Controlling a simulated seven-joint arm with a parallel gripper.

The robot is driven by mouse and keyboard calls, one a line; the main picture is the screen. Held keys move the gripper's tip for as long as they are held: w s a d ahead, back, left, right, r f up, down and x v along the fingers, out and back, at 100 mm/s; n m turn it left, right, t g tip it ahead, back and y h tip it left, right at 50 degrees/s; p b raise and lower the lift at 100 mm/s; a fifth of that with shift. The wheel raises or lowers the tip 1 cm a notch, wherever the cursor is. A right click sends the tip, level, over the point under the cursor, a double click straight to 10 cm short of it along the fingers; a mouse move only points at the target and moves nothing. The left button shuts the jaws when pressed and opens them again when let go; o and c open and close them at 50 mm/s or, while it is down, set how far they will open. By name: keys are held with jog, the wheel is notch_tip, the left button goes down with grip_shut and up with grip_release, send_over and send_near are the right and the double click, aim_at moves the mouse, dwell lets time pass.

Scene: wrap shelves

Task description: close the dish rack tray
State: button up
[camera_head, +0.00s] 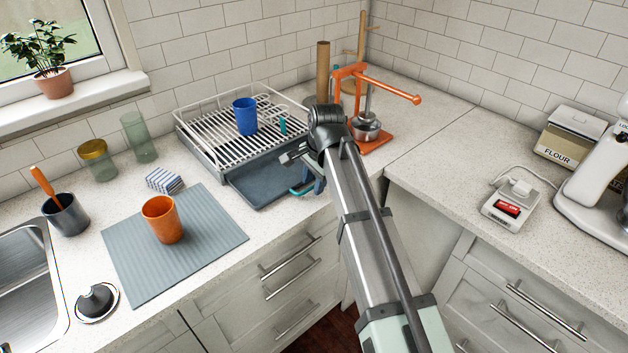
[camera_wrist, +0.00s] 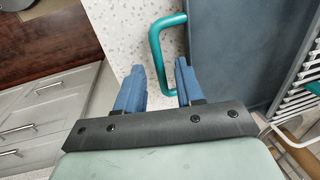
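The dish rack (camera_head: 225,130) stands on the counter against the wall, with a white wire top and a blue cup (camera_head: 245,116) on it. Its grey tray (camera_head: 262,182) sticks out at the front, pulled out from under the rack; it also shows in the wrist view (camera_wrist: 240,45). A teal handle (camera_wrist: 153,45) is on the tray's front edge, partly hidden by my arm in the head view.
An orange juice press (camera_head: 375,135) stands right of the rack. A grey mat (camera_head: 205,255) with an orange cup (camera_head: 162,219) lies to the left, beside a folded striped cloth (camera_head: 164,181). Drawers with bar handles (camera_head: 290,252) are below the counter edge.

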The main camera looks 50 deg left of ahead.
grip_shut()
dwell(0.3)
dwell(1.1)
